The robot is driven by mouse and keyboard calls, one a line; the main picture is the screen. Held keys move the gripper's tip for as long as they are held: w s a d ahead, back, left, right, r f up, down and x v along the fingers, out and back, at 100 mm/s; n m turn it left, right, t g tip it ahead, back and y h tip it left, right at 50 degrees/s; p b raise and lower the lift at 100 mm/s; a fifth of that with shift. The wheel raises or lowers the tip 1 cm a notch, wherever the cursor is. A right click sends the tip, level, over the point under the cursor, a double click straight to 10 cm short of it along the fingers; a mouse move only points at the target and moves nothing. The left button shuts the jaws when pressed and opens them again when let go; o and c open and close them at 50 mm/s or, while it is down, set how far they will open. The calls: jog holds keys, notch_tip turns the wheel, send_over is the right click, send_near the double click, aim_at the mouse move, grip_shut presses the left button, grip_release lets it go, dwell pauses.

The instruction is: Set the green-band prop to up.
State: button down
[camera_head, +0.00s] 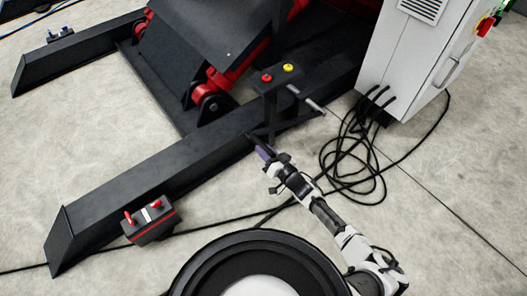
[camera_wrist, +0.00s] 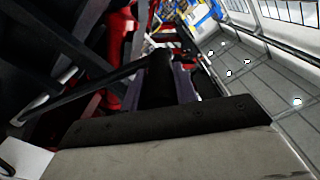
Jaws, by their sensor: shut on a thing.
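My gripper (camera_head: 263,150) is low beside the black base frame (camera_head: 150,160), below the stand with red and yellow buttons. In the wrist view its purple-sided fingers (camera_wrist: 165,82) are closed around a dark bar (camera_wrist: 160,70). A thin dark rod (camera_wrist: 100,88) runs from there to the left. In the head view a short dark end sticks out past the fingers toward the frame. I see no green band in either view, so I cannot tell whether this bar is the green-band prop or how it is set.
A black stand (camera_head: 272,92) with red and yellow buttons and a grey pipe (camera_head: 305,98) stand just beyond my gripper. A grey cabinet (camera_head: 415,60) is at right, with loose black cables (camera_head: 350,165) on the floor. A small box (camera_head: 150,220) with red knobs sits by the frame.

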jog(key=shift+s+f, duration=0.1)
jog(key=shift+f, duration=0.3)
jog(key=c, duration=1.2)
grip_release()
jog(key=shift+f, duration=0.1)
jog(key=shift+o, duration=0.5)
jog(key=p+v, duration=0.2)
jog(key=v, duration=1.1)
jog(key=shift+s+d+p, duration=0.2)
jog(key=shift+s+p, duration=0.1)
jog(key=shift+r, duration=0.2)
